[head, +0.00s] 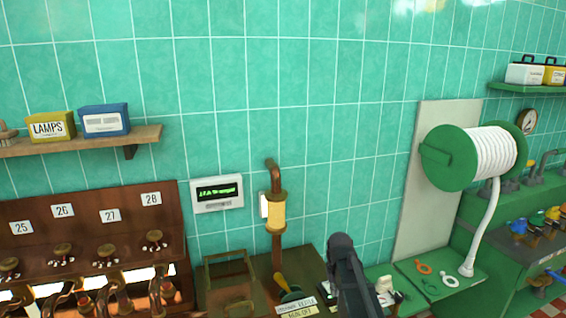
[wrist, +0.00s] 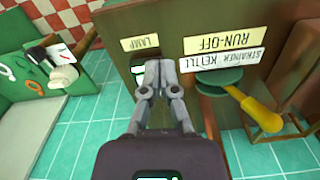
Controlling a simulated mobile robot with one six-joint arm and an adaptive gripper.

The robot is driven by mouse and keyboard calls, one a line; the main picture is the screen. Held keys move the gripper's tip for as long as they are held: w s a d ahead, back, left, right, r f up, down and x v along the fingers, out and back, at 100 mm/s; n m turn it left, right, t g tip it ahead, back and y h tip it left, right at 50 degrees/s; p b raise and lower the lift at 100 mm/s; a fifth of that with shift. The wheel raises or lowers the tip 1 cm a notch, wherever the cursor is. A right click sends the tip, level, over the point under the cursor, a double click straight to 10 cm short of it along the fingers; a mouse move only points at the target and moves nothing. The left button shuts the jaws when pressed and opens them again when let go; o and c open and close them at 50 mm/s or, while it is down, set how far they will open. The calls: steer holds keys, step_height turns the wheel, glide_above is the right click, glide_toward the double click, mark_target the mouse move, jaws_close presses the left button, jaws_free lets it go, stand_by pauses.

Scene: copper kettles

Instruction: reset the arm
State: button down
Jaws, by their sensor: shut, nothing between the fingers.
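My gripper (wrist: 160,68) shows in the wrist view with its two grey fingers together and nothing between them. It is in front of a brown cabinet face, near a plate reading LAMP (wrist: 147,43); whether it touches the face I cannot tell. The fingers partly cover a small pale-green fitting beside that plate. In the head view, a dark part of my arm (head: 350,275) rises at the bottom centre; the fingertips are hidden there.
A yellow-handled lever (wrist: 258,112) on a green disc is close to the gripper, beside STRAINER KETTLE and RUN-OFF plates. A green bench (head: 440,285) with a hose reel (head: 450,158) is right. Numbered valves (head: 105,255) are left. The tiled wall is behind.

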steer(key=s+m, duration=0.2)
steer(key=s, duration=1.5)
